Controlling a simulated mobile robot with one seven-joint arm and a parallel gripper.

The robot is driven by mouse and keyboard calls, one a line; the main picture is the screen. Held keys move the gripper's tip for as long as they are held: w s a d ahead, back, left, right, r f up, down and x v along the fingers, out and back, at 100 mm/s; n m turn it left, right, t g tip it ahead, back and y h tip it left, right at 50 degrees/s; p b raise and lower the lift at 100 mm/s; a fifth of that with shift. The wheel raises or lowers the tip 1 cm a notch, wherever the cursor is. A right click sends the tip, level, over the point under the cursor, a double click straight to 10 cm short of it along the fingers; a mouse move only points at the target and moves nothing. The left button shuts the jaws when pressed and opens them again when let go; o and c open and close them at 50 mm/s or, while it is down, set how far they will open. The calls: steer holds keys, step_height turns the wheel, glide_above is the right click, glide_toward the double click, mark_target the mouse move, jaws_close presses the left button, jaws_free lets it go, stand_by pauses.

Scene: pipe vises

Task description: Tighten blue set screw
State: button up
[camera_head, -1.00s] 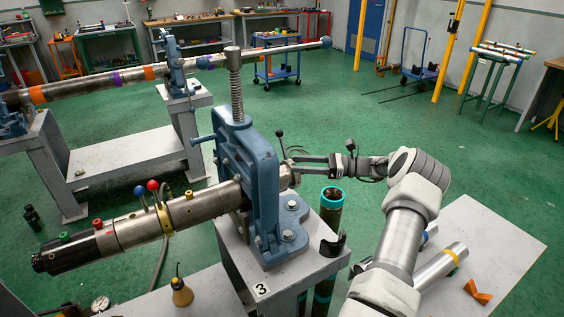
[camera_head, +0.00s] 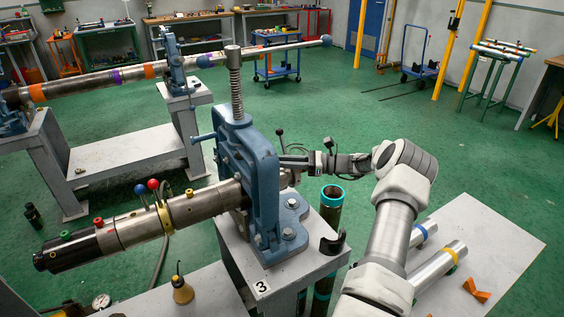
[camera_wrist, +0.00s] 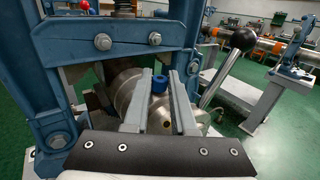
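The blue set screw (camera_wrist: 159,84) shows in the wrist view as a small blue knob on a shiny steel pipe end (camera_wrist: 128,90) inside the blue vise (camera_wrist: 58,65). My gripper (camera_wrist: 161,76) has its two fingers apart, one on each side of the screw, with narrow gaps visible beside it. Whether the fingertips are level with the screw or above it is hard to tell. In the head view, my gripper (camera_head: 284,160) reaches in at the right side of the vise (camera_head: 264,180), and the blue screw is hidden there.
A black-knobbed lever (camera_wrist: 242,40) stands right of my fingers. The steel pipe (camera_head: 197,207) carries red, blue and yellow knobs on the vise's other side. A dark pipe with a teal rim (camera_head: 331,207) stands below my arm. A second vise and pipe stand behind.

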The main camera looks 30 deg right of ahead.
jaws_close()
steer(key=shift+r+p, duration=0.1)
steer(key=shift+p, duration=0.2)
steer(key=shift+m+t+h, duration=0.3)
steer(key=m+t+h+p, duration=0.2)
steer(key=h+p, duration=0.1)
steer(key=shift+s+a+r+m+t, duration=0.1)
steer(key=shift+s+a+m+t, duration=0.15)
steer(key=shift+m+t, duration=0.15)
steer(key=m+t+h+p, duration=0.1)
steer(key=h, duration=0.1)
steer(key=m+h+p, duration=0.1)
steer(key=h, duration=0.1)
steer(key=m+t+h, duration=0.1)
steer(key=m+h, duration=0.1)
steer(key=shift+a+t+p, duration=0.3)
steer(key=shift+p, duration=0.1)
steer(key=shift+a+m+h+p, duration=0.15)
steer(key=shift+m+h+p, duration=0.85)
steer(key=shift+h, duration=0.8)
steer(key=shift+a+m+h+p, duration=0.1)
steer(key=shift+m+h+p, duration=0.6)
steer(key=shift+m+h, duration=0.85)
steer(key=shift+h, duration=0.55)
